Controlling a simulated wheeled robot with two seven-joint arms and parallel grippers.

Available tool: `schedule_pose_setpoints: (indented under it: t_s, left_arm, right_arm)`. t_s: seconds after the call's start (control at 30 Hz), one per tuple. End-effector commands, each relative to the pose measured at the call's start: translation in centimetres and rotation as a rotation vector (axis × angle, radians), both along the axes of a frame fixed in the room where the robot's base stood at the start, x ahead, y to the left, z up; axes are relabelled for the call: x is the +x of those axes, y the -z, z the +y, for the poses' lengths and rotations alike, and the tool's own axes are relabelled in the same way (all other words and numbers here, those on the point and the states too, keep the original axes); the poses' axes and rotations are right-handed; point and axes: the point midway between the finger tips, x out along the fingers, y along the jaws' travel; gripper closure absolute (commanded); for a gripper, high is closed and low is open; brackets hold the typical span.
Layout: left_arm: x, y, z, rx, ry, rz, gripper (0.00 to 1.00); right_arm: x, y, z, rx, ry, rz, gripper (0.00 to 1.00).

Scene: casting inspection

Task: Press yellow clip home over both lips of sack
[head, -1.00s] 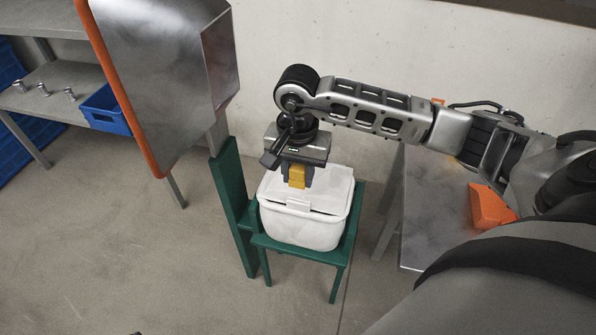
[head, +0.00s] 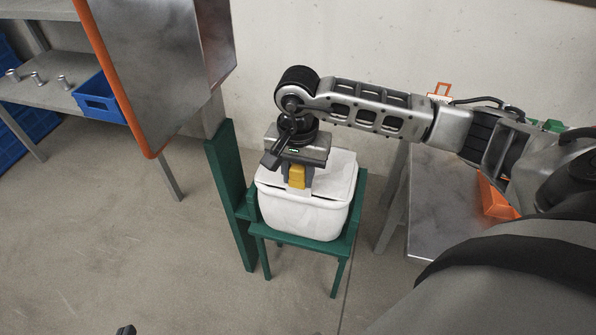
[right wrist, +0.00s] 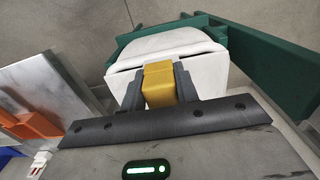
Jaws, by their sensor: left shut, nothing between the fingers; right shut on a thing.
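The white sack (head: 303,217) sits on a green stand (head: 285,238), with a dark slit between its lips near the top front. My right gripper (head: 297,180) is above it, shut on the yellow clip (head: 297,176). In the right wrist view the clip (right wrist: 159,84) is between the two dark fingers, in front of the white sack (right wrist: 165,45), at the middle of the dark slit. The gripper hides the lips there, so I cannot tell how far the clip is over them. My left gripper (head: 126,330) shows only as a dark tip at the bottom edge, away from the sack.
A grey panel with an orange edge (head: 120,80) stands left of the sack. Behind it is a shelf with a blue bin (head: 98,100) and several small metal parts. A metal table (head: 435,200) with an orange object (head: 494,200) is at right. The floor at front left is clear.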

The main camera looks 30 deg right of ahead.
Motion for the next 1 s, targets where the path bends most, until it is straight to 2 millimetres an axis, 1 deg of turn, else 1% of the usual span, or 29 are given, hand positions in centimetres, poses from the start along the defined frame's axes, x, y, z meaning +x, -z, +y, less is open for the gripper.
schedule_pose_setpoints:
  t_s: [0.3, 0.57, 1.0]
  left_arm:
    - [-0.12, 0.19, -0.04, 0.0, 0.001, 0.005, 1.0]
    - [-0.12, 0.77, -0.04, 0.002, 0.002, 0.008, 1.0]
    - [0.26, 0.5, -0.01, 0.002, 0.001, -0.002, 1.0]
  right_arm:
    - [0.01, -0.03, -0.02, -0.001, 0.0, -0.001, 0.91]
    - [0.03, 0.02, -0.01, -0.002, -0.001, -0.001, 0.91]
    - [0.0, -0.02, 0.0, -0.001, 0.0, -0.001, 0.91]
